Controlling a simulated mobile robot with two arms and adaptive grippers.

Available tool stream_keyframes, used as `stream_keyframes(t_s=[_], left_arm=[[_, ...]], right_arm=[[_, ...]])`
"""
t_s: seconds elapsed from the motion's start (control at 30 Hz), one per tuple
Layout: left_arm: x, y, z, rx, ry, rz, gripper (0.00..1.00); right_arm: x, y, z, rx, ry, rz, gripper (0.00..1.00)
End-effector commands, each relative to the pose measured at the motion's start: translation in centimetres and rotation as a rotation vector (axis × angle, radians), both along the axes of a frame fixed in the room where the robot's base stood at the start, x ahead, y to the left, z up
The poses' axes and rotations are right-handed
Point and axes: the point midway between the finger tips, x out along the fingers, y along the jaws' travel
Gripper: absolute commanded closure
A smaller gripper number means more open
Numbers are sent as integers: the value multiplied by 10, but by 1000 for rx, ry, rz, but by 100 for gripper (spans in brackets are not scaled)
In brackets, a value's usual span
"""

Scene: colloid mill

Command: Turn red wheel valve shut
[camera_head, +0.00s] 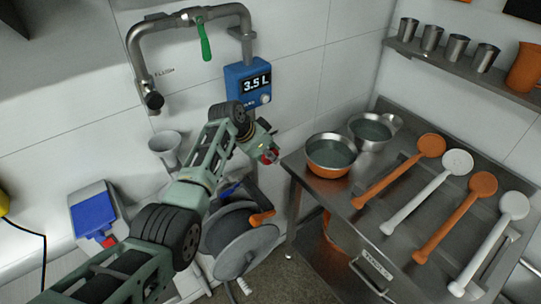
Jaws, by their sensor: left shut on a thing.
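My left arm reaches in from the lower left, and its gripper (266,146) is below the blue meter. The gripper is shut on the red wheel valve (269,157), of which only a small red part shows at the fingertips. The gripper and wrist hide most of the wheel and its pipe, so how far it is turned cannot be told. My right gripper is not in view.
A blue meter (248,85) reading 3.5 L hangs on the wall beside a steel pipe (133,52) with a green lever (203,40). A steel table (342,205) at right holds bowls and several ladles. An orange handle (262,218) is below the gripper.

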Motion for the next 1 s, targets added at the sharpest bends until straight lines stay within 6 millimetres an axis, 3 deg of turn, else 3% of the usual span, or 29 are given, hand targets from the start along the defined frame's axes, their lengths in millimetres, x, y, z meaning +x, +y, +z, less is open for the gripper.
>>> stream_keyframes(t_s=[0.1, 0.13, 0.33, 0.73, 1.0], left_arm=[[0, 1, 0, 0, -2, 2, 100], [0, 1, 0, 0, -2, 2, 84], [0, 0, 0, -1, -1, 1, 68], [-1, 2, 4, -2, -1, 1, 68], [-11, 18, 35, -1, -5, 2, 68]], right_arm=[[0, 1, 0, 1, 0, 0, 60], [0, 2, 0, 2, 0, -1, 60], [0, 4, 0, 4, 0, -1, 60], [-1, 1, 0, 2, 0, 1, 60], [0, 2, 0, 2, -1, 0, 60]])
